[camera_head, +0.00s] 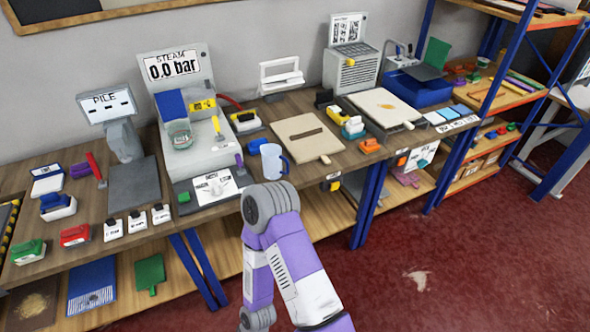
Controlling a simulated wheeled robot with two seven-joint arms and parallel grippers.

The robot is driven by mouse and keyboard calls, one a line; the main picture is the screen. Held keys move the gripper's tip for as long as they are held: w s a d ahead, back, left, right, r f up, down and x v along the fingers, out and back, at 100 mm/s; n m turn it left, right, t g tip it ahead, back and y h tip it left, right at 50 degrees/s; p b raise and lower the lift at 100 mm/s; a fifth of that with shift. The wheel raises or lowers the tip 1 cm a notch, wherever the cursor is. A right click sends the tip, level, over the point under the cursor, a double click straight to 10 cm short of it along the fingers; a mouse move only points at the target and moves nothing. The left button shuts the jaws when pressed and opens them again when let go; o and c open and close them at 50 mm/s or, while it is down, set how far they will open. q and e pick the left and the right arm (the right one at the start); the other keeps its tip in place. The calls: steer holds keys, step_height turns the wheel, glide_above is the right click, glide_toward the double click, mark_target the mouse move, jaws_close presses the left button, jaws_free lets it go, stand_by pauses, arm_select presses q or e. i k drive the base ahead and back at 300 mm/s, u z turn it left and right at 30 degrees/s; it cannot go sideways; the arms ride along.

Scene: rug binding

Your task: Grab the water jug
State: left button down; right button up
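The water jug (273,161) looks like a clear, pale blue-grey pitcher with a handle on its right side. It stands upright near the front edge of the wooden workbench (215,166), close to the middle of the view. A purple and white arm of mine rises from the bottom of the view, and its grey joint is just below the jug in the picture. I cannot tell which arm it is. Neither gripper shows, and nothing visible is holding the jug.
Left of the jug are a white sheet (215,187) and the steam station (172,70). Right of it lies a beige board (296,142) with a dark slot. A blue bin (417,90) stands farther right. Blue posts support the bench, and open red floor (430,250) lies at right.

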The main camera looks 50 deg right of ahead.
mark_target(272, 167)
steer(key=z, duration=0.8)
steer(key=i, duration=0.3)
steer(key=z, duration=0.05)
